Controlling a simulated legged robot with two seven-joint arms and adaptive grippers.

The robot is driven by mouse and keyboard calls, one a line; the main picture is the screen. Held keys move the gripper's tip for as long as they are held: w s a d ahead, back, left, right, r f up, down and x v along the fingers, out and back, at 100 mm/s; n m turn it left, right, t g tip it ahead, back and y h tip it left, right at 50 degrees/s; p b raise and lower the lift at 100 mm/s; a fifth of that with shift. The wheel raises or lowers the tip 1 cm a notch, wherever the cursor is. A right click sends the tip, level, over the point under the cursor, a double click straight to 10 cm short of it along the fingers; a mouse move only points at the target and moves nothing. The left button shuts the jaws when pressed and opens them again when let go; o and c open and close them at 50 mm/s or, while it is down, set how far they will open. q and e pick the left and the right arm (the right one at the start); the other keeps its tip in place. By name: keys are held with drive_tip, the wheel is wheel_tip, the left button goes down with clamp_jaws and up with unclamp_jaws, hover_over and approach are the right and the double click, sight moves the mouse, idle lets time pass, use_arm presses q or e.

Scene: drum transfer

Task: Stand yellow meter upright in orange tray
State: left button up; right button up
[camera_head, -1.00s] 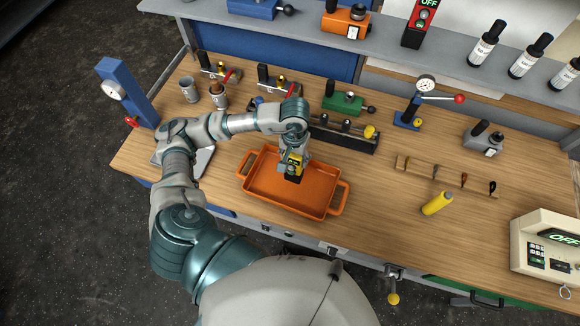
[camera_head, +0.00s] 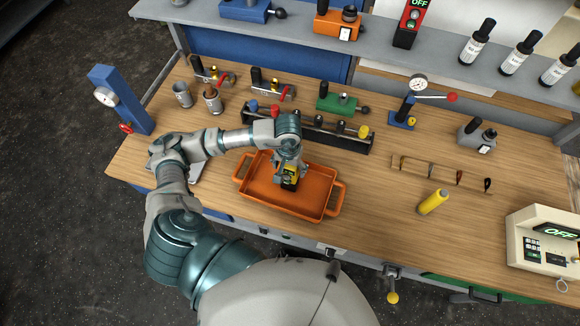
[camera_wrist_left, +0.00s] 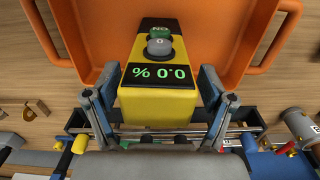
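The yellow meter (camera_head: 290,171) has a black face and a green readout of 0.0 %. It is upright within the orange tray (camera_head: 257,192), near the middle; I cannot tell whether its base touches the tray floor. My left gripper (camera_head: 287,177) is above the tray with its fingers at the meter. In the left wrist view the meter (camera_wrist_left: 160,104) sits between the two fingers of the left gripper (camera_wrist_left: 160,105), one on each side, and the orange tray (camera_wrist_left: 85,40) is behind it. Small gaps seem to show beside the meter's upper part. My right gripper is not in view.
A black rack (camera_head: 330,137) with several knobs stands just behind the tray. A yellow cylinder (camera_head: 433,202) lies to the right. A beige box with an OFF display (camera_head: 545,240) is at the right edge. The wood between tray and cylinder is clear.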

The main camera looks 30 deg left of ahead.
use_arm(q)
drive_tip(key=shift+a, duration=0.25)
drive_tip(key=shift+r, duration=0.25)
wheel_tip(320, 180, up, 11)
drive_tip(key=shift+d+b, duration=0.15)
drive_tip(key=shift+b, duration=0.3)
drive_tip(key=shift+r, duration=0.35)
